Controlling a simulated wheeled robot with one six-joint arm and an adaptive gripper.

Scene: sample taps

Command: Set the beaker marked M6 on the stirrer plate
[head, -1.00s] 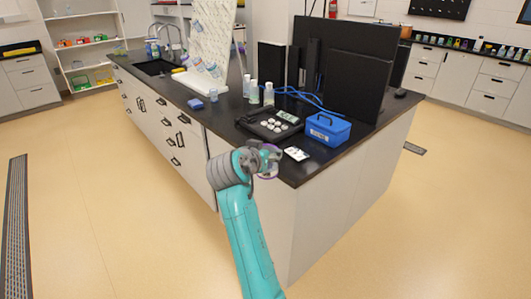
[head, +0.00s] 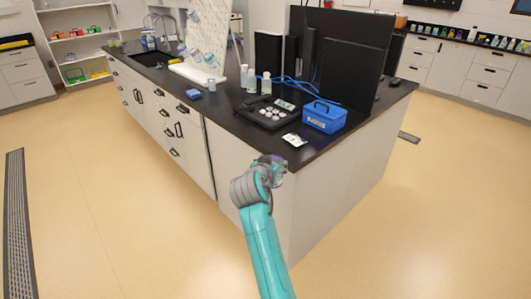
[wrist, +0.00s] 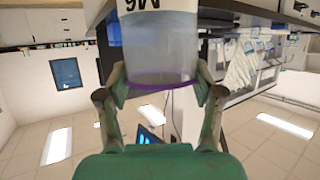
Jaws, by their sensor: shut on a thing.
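In the wrist view, which is upside down, my gripper (wrist: 160,85) is shut on a clear beaker (wrist: 162,45) with pale contents and a white label reading M6. Its fingers lie on either side of the beaker. In the head view my gripper (head: 278,163) is in front of the near corner of the black-topped bench; the beaker is hard to make out there. A flat black unit (head: 248,116) with several pale discs and a small display lies on the bench top. It may be the stirrer plate; I cannot tell for sure.
White bottles (head: 266,82) and dark monitors (head: 355,72) stand behind. A pegboard rack (head: 207,45) is farther left. The floor left of the bench is clear.

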